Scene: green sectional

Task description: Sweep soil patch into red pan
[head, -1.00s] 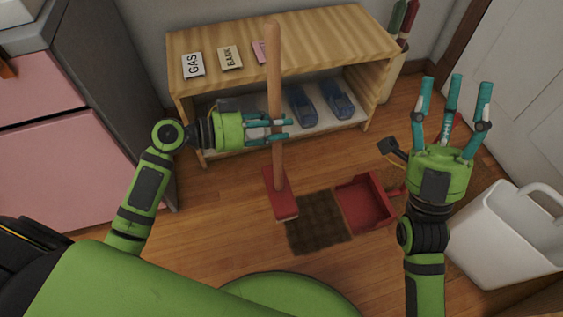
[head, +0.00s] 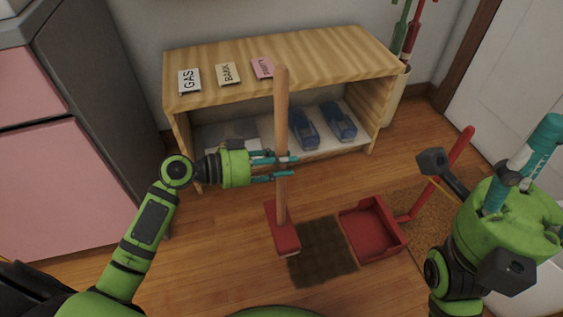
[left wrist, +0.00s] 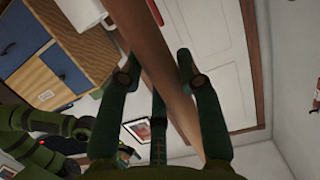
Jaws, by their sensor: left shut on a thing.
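My left gripper (head: 275,167) is shut on the wooden handle of the broom (head: 282,120). The handle stands nearly upright, and it also crosses the left wrist view (left wrist: 150,55). The broom's red head (head: 282,228) is at floor level at the left edge of the dark soil patch (head: 322,250). The red pan (head: 372,231) lies on the floor just right of the soil, with its long red handle (head: 452,160) rising to the upper right.
A wooden shelf (head: 345,58) stands behind, with cards on top and blue shoes (head: 303,130) inside. Pink drawers (head: 60,190) are at the left. A bin (head: 395,98) with long-handled tools stands right of the shelf. A brown mat (head: 425,225) lies beside the pan.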

